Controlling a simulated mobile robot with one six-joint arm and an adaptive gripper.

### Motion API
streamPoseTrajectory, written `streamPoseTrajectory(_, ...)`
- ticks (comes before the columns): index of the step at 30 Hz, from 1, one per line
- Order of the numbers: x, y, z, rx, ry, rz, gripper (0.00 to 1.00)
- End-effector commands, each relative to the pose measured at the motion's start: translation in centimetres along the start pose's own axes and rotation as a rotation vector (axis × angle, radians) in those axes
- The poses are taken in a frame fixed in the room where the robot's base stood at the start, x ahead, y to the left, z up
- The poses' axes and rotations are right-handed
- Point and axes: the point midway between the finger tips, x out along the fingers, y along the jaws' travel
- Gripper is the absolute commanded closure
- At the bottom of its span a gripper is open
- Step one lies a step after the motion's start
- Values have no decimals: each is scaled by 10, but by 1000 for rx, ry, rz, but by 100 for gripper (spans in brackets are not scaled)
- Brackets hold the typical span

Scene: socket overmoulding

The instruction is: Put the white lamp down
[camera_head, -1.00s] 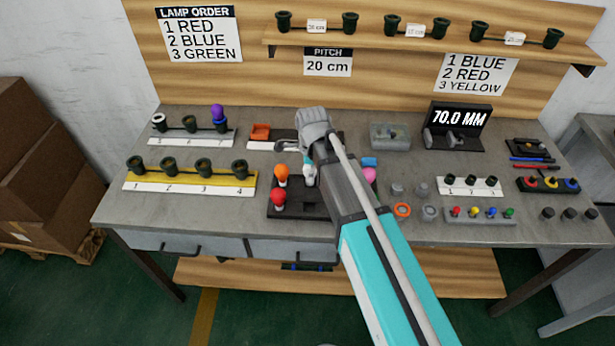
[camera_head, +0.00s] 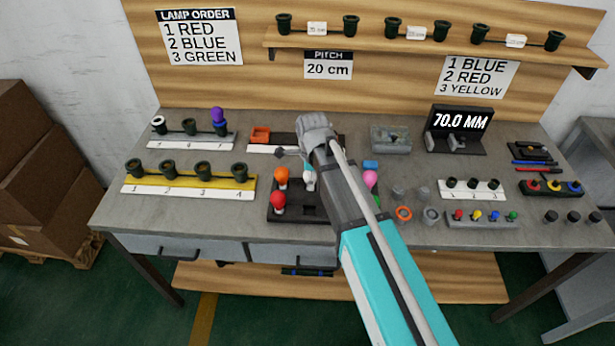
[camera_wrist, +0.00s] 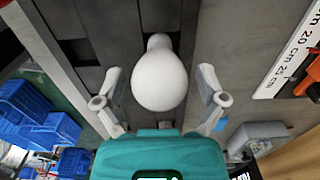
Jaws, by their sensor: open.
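The white lamp (camera_wrist: 160,78) is a smooth white bulb that stands in the dark lamp tray, seen from above in the wrist view. Its narrow end shows towards the top of that picture. My gripper (camera_wrist: 160,85) is open, with one finger on each side of the lamp and a visible gap to each. In the head view a small part of the white lamp (camera_head: 309,180) shows beside my arm, and my wrist hides most of the gripper.
A yellow strip (camera_head: 190,188) with dark numbered sockets stands left of the tray. A purple lamp (camera_head: 218,116) sits in a socket on the rack behind it. Rings, buttons and small parts crowd the right side. Bare table lies at the front left.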

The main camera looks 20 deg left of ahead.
Motion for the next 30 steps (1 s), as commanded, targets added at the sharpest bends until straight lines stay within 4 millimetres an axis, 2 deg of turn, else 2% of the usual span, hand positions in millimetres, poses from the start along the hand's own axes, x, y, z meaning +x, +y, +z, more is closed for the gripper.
streamPoseTrajectory(14, -4, 0, 0, 0, 0, 0, 7)
streamPoseTrajectory(30, -42, 0, 0, 0, 0, 0, 7)
